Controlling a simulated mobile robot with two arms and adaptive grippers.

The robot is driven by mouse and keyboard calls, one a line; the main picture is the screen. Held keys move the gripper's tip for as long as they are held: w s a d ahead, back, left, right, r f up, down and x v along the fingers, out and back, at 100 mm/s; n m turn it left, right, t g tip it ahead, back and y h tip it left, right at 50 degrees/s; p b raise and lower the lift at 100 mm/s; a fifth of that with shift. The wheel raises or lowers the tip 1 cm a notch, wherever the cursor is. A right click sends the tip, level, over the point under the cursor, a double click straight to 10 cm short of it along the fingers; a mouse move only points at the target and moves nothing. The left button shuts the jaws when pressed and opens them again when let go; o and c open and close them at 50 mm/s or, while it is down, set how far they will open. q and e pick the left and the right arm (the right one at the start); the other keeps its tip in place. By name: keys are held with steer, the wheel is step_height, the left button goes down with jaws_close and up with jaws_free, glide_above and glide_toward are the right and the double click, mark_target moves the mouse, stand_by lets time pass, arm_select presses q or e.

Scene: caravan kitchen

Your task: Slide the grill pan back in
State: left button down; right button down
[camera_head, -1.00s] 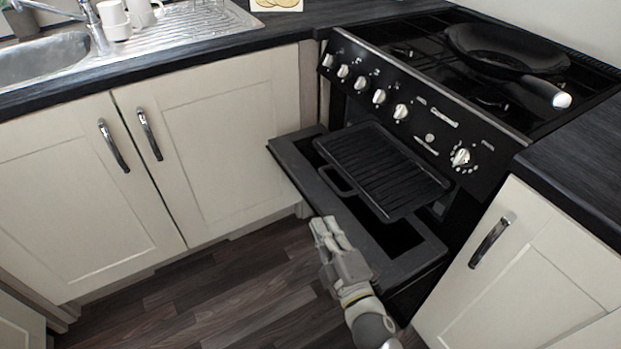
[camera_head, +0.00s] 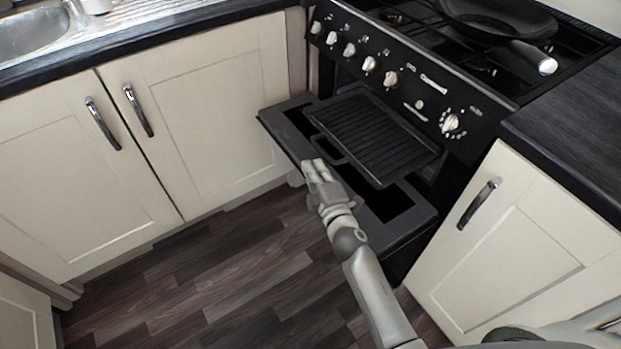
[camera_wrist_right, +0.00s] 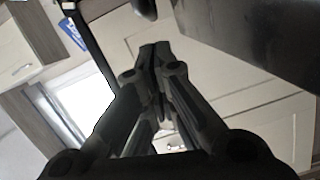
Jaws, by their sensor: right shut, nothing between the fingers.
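The black ribbed grill pan (camera_head: 372,132) sticks out of the grill opening below the cooker's control panel. Its loop handle at the front left is partly hidden behind my right gripper (camera_head: 315,168). The grill door (camera_head: 413,222) is folded down flat beneath the pan. My right gripper is shut and empty, at the front edge of the door close to the pan's handle. I cannot tell whether it touches the handle. In the right wrist view the closed fingers (camera_wrist_right: 155,60) show with nothing between them. My left gripper is not in view.
The cooker's knobs (camera_head: 369,64) line the panel above the pan. A frying pan (camera_head: 497,20) sits on the hob. Cream cupboards (camera_head: 205,120) stand to the left and another cupboard (camera_head: 520,240) to the right. The wooden floor (camera_head: 215,285) in front is clear.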

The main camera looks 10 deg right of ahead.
mark_target(375, 143)
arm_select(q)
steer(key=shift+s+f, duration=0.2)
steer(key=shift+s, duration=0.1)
arm_select(e)
steer(key=shift+w+d+f, duration=0.1)
steer(key=shift+w+d, duration=0.2)
steer(key=shift+d, duration=0.5)
